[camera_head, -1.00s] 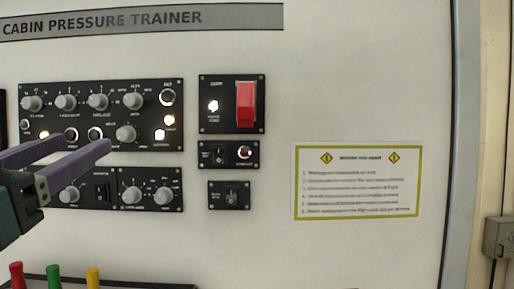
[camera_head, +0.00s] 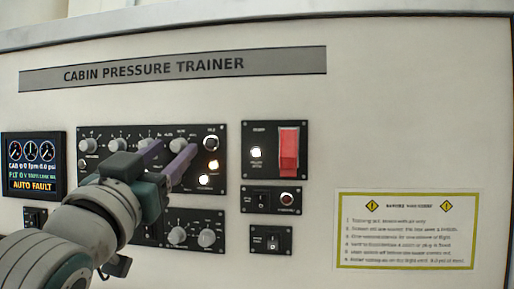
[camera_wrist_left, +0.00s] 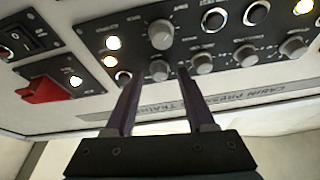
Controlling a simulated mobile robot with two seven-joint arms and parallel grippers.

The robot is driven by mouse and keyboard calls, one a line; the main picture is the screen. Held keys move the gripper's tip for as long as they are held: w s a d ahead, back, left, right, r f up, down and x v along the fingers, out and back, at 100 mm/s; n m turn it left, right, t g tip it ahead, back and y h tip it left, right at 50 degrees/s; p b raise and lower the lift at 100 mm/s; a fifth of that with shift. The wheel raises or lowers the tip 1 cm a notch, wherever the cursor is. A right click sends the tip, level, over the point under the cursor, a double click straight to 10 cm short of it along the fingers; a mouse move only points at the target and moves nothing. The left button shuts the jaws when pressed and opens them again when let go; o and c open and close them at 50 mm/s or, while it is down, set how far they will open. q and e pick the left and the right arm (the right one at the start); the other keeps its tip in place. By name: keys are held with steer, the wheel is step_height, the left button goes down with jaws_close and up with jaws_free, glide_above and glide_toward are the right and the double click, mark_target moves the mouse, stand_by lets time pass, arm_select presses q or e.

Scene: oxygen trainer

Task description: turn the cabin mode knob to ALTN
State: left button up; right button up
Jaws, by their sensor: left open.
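The upper black knob panel (camera_head: 219,133) has a row of grey knobs along its top. A lone grey knob (camera_wrist_left: 160,33) from its lower row shows in the left wrist view, which is upside down. I take it for the cabin mode knob, but its label is unreadable. In the head view it is hidden behind my gripper. My left gripper (camera_head: 174,147) is open and empty in front of this panel. In the wrist view its two dark fingers (camera_wrist_left: 157,75) straddle the line of the top row's end knob (camera_wrist_left: 160,70); contact cannot be told. My right gripper is out of view.
A display (camera_head: 33,163) at the left reads AUTO FAULT. A red switch guard (camera_head: 289,148) stands out right of the knob panel. Small switch panels (camera_head: 271,240) lie below it. A lower knob panel (camera_head: 192,215) is partly behind my arm. A notice (camera_head: 408,230) is at the right.

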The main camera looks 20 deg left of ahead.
arm_select(q)
jaws_close()
stand_by(0.3)
steer(key=shift+m, duration=0.3)
steer(key=m+h+p, duration=0.1)
steer(key=m, duration=0.2)
steer(key=m+h+p, duration=0.1)
steer(key=m+h, duration=0.1)
steer(key=m, duration=0.1)
steer(key=shift+a+r, duration=0.15)
steer(key=shift+a, duration=0.05)
steer(key=shift+s+a+m+g+h+p, duration=0.1)
steer(key=shift+m+g+h+p, duration=0.15)
steer(key=shift+m+h+p, duration=1.05)
steer(key=shift+a+m+g+h+p, duration=0.1)
steer(key=shift+m+g+h, duration=0.25)
steer(key=shift+m, duration=1.85)
